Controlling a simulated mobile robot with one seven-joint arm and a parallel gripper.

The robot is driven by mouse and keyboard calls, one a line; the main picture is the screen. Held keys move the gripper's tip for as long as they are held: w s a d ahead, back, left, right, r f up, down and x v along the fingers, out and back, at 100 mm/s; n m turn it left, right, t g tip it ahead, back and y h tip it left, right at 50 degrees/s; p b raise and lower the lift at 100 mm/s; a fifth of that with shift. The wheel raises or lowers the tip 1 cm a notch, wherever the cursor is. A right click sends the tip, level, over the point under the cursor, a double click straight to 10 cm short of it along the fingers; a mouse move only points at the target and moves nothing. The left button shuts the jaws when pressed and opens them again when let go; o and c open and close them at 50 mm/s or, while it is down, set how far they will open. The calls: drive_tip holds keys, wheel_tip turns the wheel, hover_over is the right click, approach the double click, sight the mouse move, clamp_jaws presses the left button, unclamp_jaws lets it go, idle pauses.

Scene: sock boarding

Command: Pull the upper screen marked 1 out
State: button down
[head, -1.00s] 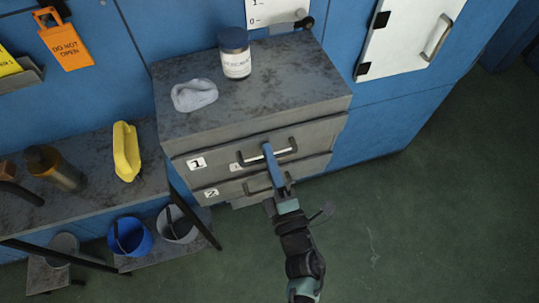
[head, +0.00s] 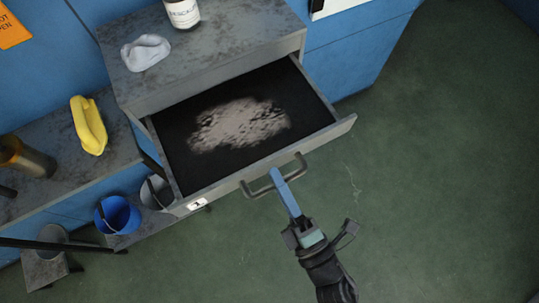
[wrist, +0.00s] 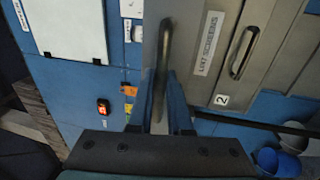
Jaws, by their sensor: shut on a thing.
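The upper screen marked 1 (head: 240,150) is a grey drawer, pulled well out of the cabinet. Its dark bed carries a patch of pale grainy material. The number 1 label (head: 197,204) is at the left of its front. My gripper (head: 274,173) is shut on the bar handle (head: 296,176) of this screen, near the middle of the bar. In the wrist view the handle (wrist: 163,50) stands between my two blue fingers. The lower screen marked 2 (wrist: 222,99), with its own handle (wrist: 243,55), shows there beside it.
A grey cloth (head: 146,52) and a labelled jar (head: 182,12) stand on the cabinet top. A yellow bottle (head: 89,126) is on the left bench, with a blue bucket (head: 118,215) below. The green floor (head: 430,170) to the right is clear.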

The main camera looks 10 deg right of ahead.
drive_tip(key=shift+s+d, duration=0.1)
drive_tip(key=shift+s, duration=0.05)
drive_tip(key=c, duration=1.1)
unclamp_jaws()
drive_tip(key=b+v, duration=0.3)
drive_tip(key=v, duration=1)
drive_tip(key=shift+r, duration=0.1)
